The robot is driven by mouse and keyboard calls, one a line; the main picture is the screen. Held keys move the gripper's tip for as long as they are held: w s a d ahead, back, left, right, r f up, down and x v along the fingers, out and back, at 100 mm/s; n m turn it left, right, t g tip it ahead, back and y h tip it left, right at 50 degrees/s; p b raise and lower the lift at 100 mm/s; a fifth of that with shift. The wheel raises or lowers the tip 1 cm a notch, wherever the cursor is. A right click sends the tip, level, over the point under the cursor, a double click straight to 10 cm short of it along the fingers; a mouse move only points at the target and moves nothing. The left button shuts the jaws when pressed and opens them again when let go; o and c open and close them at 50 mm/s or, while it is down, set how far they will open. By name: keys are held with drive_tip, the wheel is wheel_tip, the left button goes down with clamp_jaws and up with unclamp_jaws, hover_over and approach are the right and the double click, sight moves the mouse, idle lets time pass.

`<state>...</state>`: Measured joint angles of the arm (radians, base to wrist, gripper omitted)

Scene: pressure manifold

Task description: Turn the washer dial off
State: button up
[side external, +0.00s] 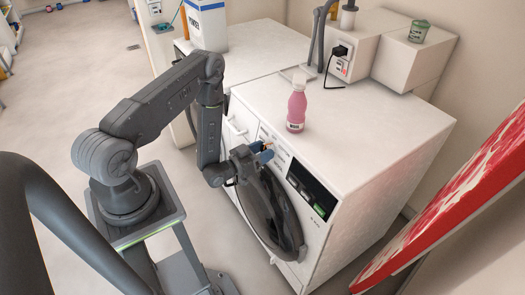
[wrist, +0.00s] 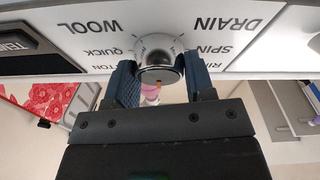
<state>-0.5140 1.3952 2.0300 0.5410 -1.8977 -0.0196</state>
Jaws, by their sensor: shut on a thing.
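The washer (side external: 345,150) is a white front-loader with a dark round door (side external: 272,215). In the wrist view, its silver round dial (wrist: 159,75) sits on the white front panel among printed labels, including WOOL, QUICK, DRAIN and SPIN. My gripper (side external: 265,151) is at the upper front panel, left of the dark display (side external: 312,190). In the wrist view, its two blue fingers (wrist: 159,65) are on either side of the dial, shut on it. The side view hides the dial behind the fingers. I cannot read which label the dial points to.
A pink bottle (side external: 296,108) stands on the washer top near the front edge. A white and blue container (side external: 208,25) stands at the back left. A black plug (side external: 340,51) is in an outlet at the back. A red patterned board (side external: 470,190) leans at the right.

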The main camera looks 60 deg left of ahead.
drive_tip(key=shift+d+n, duration=0.1)
drive_tip(key=shift+n, duration=0.2)
drive_tip(key=o, duration=0.9)
drive_tip(key=s, duration=0.5)
wheel_tip(320, 180, up, 7)
drive_tip(key=shift+f, duration=0.2)
